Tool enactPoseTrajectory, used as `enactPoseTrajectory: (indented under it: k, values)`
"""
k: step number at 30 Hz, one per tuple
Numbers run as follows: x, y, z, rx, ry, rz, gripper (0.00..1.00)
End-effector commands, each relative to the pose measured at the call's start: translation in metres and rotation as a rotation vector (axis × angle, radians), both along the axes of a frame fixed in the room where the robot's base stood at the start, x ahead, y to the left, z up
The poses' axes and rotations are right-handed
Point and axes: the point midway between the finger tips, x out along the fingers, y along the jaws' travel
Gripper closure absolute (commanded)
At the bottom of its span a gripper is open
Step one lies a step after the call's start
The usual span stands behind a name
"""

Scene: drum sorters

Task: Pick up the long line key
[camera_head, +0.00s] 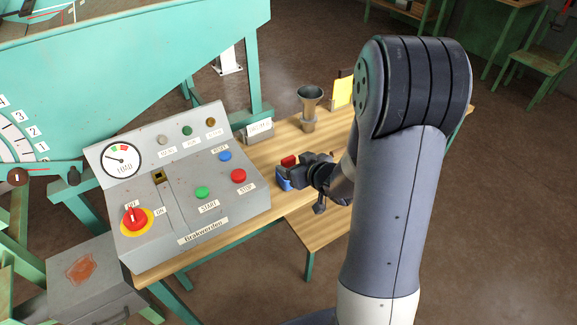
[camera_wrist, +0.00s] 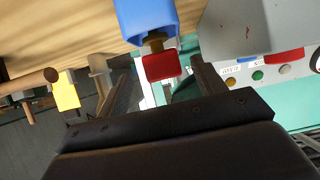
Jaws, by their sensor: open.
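A key with a red head (camera_wrist: 161,67) and a short brass shaft shows in the wrist view, its shaft running into a blue holder (camera_wrist: 146,20). It looks like the long line key; no label on it is readable. In the head view the red head (camera_head: 289,160) and blue holder (camera_head: 284,180) are at the tabletop edge, right of the control box. My gripper (camera_wrist: 163,85) is open, its fingers on either side of the red head with gaps visible. In the head view my gripper (camera_head: 308,172) partly covers the holder.
A grey control box (camera_head: 190,185) with buttons and a dial stands close left of the holder. A metal funnel-shaped cup (camera_head: 309,100) and a yellow card (camera_head: 343,92) stand farther back on the wooden tabletop (camera_head: 270,150). Green machinery (camera_head: 150,60) rises behind.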

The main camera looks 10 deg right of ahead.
Motion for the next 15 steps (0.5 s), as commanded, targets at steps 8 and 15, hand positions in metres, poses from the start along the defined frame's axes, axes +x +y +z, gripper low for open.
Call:
enactPoseTrajectory:
  k: [8, 15]
  values:
    - [0.03, 0.013, -0.014, 0.001, 0.001, 0.002, 0.35]
    - [0.043, 0.016, -0.022, 0.0, 0.0, -0.001, 0.35]
